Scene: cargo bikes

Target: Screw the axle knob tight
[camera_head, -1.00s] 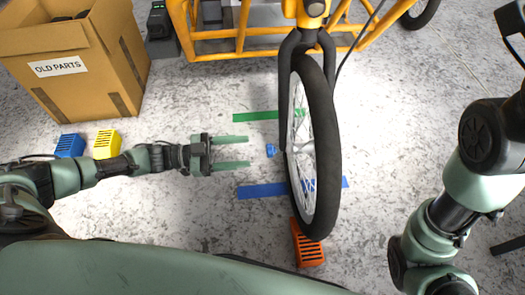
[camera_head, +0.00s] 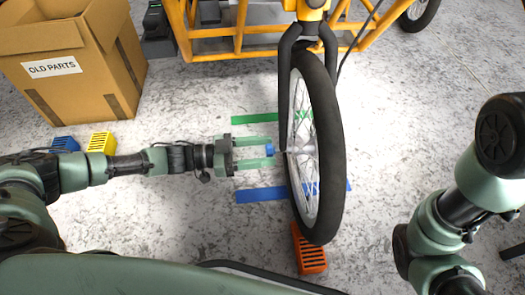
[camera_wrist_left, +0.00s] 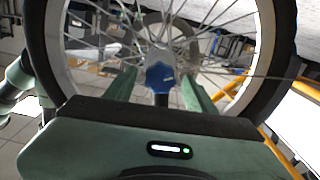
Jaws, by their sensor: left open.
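The blue axle knob (camera_head: 270,149) sits at the hub on the left side of the front wheel (camera_head: 322,150). My left gripper (camera_head: 257,155) is open, with one finger on each side of the knob. In the left wrist view the knob (camera_wrist_left: 160,77) shows between the two green fingers (camera_wrist_left: 160,95), with a gap on both sides. The wheel stands upright in the black fork (camera_head: 285,80), and its spokes show behind the knob. My right arm shows at the right of the head view, but its gripper is out of view.
An orange block (camera_head: 309,250) stands at the near end of the wheel. A green strip (camera_head: 258,119) and a blue strip (camera_head: 260,194) lie on the floor. The open OLD PARTS box (camera_head: 85,75), a blue block (camera_head: 66,144) and a yellow block (camera_head: 101,144) are at left.

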